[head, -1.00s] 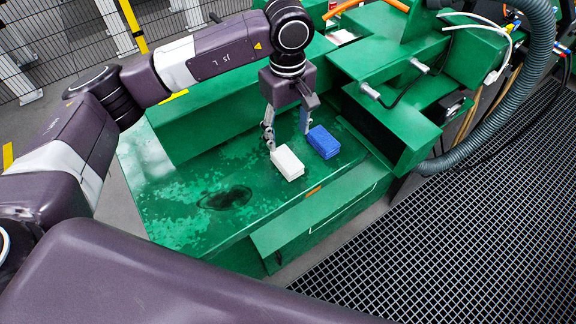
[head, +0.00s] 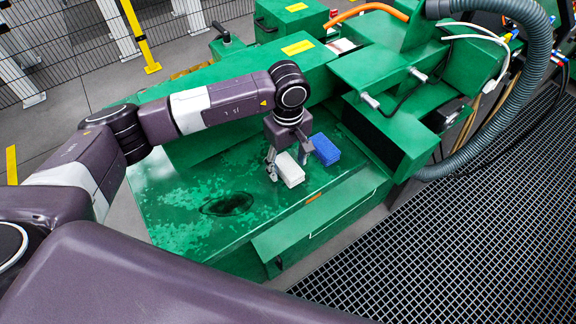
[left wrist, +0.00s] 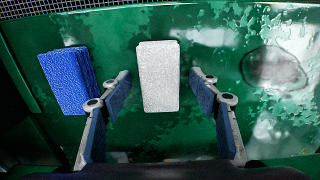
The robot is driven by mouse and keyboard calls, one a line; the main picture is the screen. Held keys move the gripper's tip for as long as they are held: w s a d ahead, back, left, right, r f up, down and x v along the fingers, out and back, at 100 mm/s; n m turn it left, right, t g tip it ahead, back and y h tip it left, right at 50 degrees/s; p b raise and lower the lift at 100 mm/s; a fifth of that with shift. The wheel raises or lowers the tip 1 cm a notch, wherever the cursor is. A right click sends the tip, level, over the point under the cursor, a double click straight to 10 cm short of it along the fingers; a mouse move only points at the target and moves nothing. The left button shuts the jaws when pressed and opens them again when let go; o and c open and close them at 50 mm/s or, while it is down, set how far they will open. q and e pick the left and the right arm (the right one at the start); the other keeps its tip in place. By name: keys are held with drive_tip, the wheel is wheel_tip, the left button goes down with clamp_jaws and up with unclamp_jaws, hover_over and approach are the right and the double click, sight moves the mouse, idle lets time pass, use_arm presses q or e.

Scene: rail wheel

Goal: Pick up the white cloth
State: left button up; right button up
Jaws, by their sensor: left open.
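The white cloth (head: 289,170) is a small folded block lying on the green machine surface (head: 180,215). In the left wrist view the white cloth (left wrist: 158,76) lies centrally, ahead of and between the two fingers. My left gripper (head: 288,166) points down at it in the head view. It also shows in the left wrist view (left wrist: 160,90) with its fingers wide apart, one to each side, and nothing held. A blue cloth (head: 325,149) lies close by on the right; in the left wrist view the blue cloth (left wrist: 70,80) is left of the white one. My right gripper is not in view.
Green machine blocks (head: 385,135) rise right of the cloths. A thick grey hose (head: 510,110) curves down at the right above a dark floor grating (head: 460,220). A dark wet patch (head: 228,203) marks the surface. The green surface left of the cloths is clear.

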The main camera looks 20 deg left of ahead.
sight(288, 166)
use_arm(q)
drive_tip(key=shift+c, duration=0.6)
drive_tip(key=c, duration=1.1)
drive_tip(key=shift+r, duration=0.1)
drive_tip(key=shift+r+b, duration=0.3)
drive_tip(key=shift+r, duration=0.3)
drive_tip(key=shift+r+b, duration=2.2)
drive_tip(key=shift+r, duration=7.15)
